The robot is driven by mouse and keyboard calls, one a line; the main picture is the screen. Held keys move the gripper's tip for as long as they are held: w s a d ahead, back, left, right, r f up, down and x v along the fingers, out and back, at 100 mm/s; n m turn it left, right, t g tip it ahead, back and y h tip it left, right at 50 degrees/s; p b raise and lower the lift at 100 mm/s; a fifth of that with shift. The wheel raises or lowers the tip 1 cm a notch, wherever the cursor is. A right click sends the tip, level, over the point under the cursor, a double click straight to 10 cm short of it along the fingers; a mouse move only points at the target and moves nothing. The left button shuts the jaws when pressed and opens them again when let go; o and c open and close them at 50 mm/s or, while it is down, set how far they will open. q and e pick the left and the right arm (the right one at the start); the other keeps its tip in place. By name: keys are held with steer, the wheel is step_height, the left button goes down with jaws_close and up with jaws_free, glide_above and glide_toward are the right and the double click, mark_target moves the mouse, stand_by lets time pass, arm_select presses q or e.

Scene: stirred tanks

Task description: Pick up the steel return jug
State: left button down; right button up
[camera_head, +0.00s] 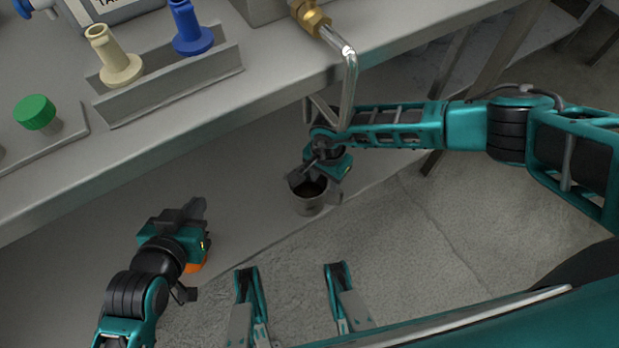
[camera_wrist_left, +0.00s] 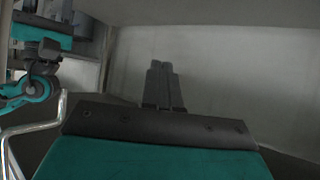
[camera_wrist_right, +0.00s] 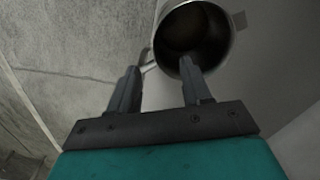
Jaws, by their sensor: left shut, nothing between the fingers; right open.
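The steel return jug (camera_head: 309,204) is a grey metal cup with a dark opening, low beside the bench in the head view. My right gripper (camera_head: 316,172) is at its upper side and partly covers it. In the right wrist view the jug (camera_wrist_right: 208,30) shows its open mouth. The right gripper (camera_wrist_right: 158,80) is open there, one finger overlapping the mouth and the other outside, with a thin handle-like part (camera_wrist_right: 148,62) between them. Contact cannot be told. My left gripper (camera_head: 194,210) is shut and empty, left of the jug; its closed fingers show in the left wrist view (camera_wrist_left: 163,82).
A grey bench (camera_head: 270,95) runs above, its edge close to my right arm. It carries a tray with a cream fitting (camera_head: 115,62) and a blue fitting (camera_head: 190,30), and a green knob (camera_head: 36,113). A bent steel pipe (camera_head: 350,85) hangs down near the right gripper. Floor (camera_head: 430,250) is clear.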

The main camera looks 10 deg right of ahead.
mark_target(308, 199)
step_height(308, 199, down, 8)
steer(key=b, duration=0.3)
steer(key=shift+s+r, duration=0.25)
steer(key=shift+s, duration=0.05)
steer(key=shift+c, duration=0.2)
steer(key=c, duration=0.4)
arm_select(q)
steer(key=shift+s+d+f, duration=0.1)
steer(key=shift+d+f, duration=0.15)
steer(key=shift+f, duration=0.25)
steer(key=shift+d+f, duration=0.2)
steer(key=shift+f, duration=0.3)
arm_select(e)
jaws_close()
arm_select(q)
steer(key=shift+r, duration=0.2)
